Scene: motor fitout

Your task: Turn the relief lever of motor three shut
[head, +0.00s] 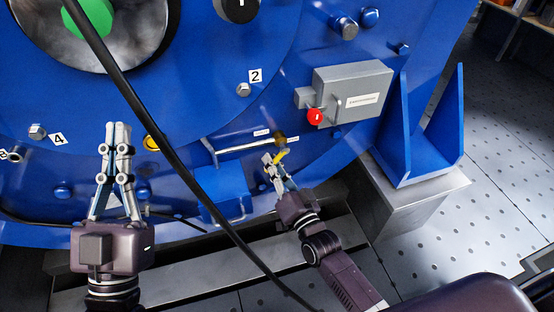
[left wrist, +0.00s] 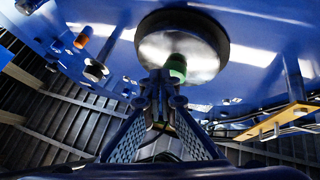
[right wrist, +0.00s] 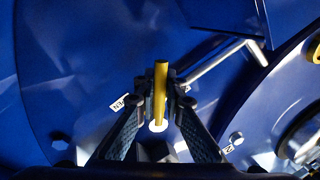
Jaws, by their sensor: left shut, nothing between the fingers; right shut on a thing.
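The yellow relief lever (head: 281,155) stands out from the blue motor face, at the right end of a silver pipe. My right gripper (head: 269,161) is shut on it. In the right wrist view the lever (right wrist: 161,80) shows as a yellow bar between the fingertips (right wrist: 162,98). A small white label reading OPEN (right wrist: 120,102) lies left of it. I cannot tell the lever's full turn, as the fingers cover part of it. My left gripper (head: 118,128) is shut and empty, in front of the motor face; its closed tips show in the left wrist view (left wrist: 160,82).
A grey box (head: 352,92) with a red knob (head: 315,117) sits right of the lever. The silver pipe (head: 246,146) runs left of it. A black cable (head: 180,170) crosses the head view diagonally. A blue bracket (head: 425,135) stands at right, with open floor beyond.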

